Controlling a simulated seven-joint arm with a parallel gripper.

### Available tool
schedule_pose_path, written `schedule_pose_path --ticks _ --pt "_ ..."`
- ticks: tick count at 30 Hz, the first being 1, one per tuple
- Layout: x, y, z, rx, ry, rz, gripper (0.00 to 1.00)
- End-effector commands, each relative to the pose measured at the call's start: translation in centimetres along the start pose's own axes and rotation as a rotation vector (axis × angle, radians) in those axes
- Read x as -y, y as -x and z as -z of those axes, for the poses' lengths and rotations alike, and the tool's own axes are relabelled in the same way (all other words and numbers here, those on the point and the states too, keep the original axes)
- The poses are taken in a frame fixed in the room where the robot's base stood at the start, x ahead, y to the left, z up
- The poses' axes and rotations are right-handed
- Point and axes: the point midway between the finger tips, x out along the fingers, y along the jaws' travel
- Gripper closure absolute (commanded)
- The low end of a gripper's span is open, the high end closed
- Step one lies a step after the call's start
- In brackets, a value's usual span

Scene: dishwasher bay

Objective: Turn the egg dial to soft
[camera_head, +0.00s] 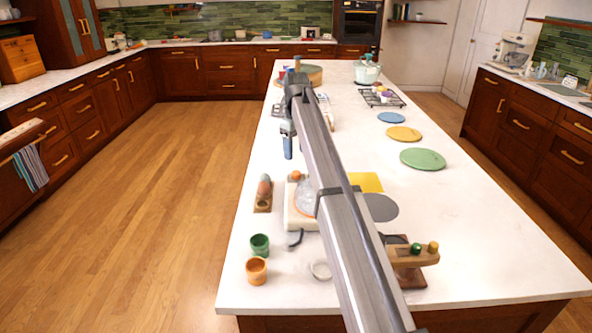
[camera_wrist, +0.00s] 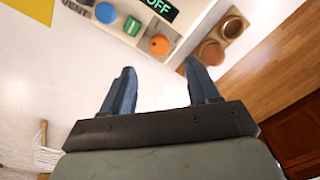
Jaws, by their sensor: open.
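A white egg cooker (camera_head: 298,212) stands on the island, partly hidden behind my arm in the head view. An orange round knob (camera_head: 296,175) is on its far end. In the wrist view the orange knob (camera_wrist: 159,44) sits on the pale panel (camera_wrist: 185,25), beside a dark display reading OFF in green and a blue knob (camera_wrist: 106,12). Part of the word VENT shows; no soft mark is readable. My gripper (camera_wrist: 160,72) is open and empty, its blue fingers apart. The knob appears between and beyond the fingertips, without visible contact. My gripper (camera_head: 288,152) is beyond the cooker in the head view.
A wooden egg holder (camera_head: 263,203) stands left of the cooker. Green (camera_head: 260,245) and orange (camera_head: 256,270) cups are nearer the front edge. A yellow sheet (camera_head: 366,182) and grey disc (camera_head: 380,207) lie right of it. The counter left of my gripper is clear.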

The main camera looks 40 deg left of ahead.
Motion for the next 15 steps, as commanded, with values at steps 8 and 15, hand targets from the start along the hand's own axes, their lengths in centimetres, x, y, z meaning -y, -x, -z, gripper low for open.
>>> schedule_pose_path --ticks 8,15 --pt "0.0 -4.9 -0.1 0.001 0.0 0.001 0.4" --pt "0.0 -7.3 0.0 0.0 0.0 0.0 0.4"
